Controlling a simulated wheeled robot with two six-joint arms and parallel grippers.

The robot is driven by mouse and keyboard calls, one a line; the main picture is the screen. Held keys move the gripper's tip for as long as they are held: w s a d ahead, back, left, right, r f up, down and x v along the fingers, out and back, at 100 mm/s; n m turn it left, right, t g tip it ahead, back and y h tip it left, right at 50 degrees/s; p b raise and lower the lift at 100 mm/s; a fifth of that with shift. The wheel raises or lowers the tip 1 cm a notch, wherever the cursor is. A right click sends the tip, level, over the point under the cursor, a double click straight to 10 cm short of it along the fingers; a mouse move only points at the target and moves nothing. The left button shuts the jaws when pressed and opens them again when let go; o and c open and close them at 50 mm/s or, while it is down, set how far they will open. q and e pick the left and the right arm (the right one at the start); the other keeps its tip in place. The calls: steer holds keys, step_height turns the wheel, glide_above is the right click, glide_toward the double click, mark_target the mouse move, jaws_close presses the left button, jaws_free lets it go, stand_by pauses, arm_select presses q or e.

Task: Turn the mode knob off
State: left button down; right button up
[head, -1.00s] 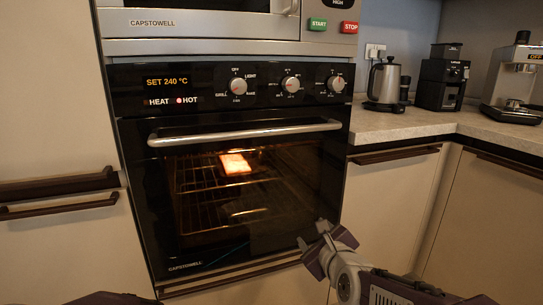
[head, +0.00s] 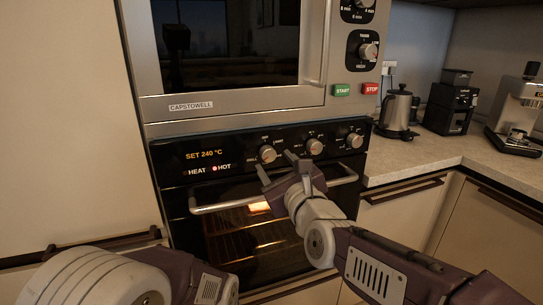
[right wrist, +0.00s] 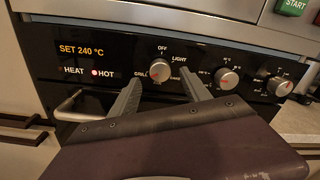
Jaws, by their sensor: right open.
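The mode knob (head: 267,153) is the leftmost round silver knob on the black oven panel. In the right wrist view the mode knob (right wrist: 160,70) has OFF above it, LIGHT at its upper right and GRILL at its lower left; its exact pointer direction is hard to tell. My right gripper (head: 276,164) is open, just below the knob in the head view. In the right wrist view its two fingers (right wrist: 160,84) point at the knob, one on each side of it. I cannot tell whether they touch it. My left gripper is out of view; only my left arm shows.
Two more knobs (head: 314,146) (head: 355,140) sit to the right. The oven handle (head: 235,203) sticks out below the panel. The display (head: 204,155) reads SET 240 °C, with a red light by HOT. A microwave (head: 230,110) is above; a kettle (head: 397,110) stands on the counter.

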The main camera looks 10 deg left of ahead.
mark_target(269, 156)
steer(key=shift+x, duration=1.95)
jaws_close()
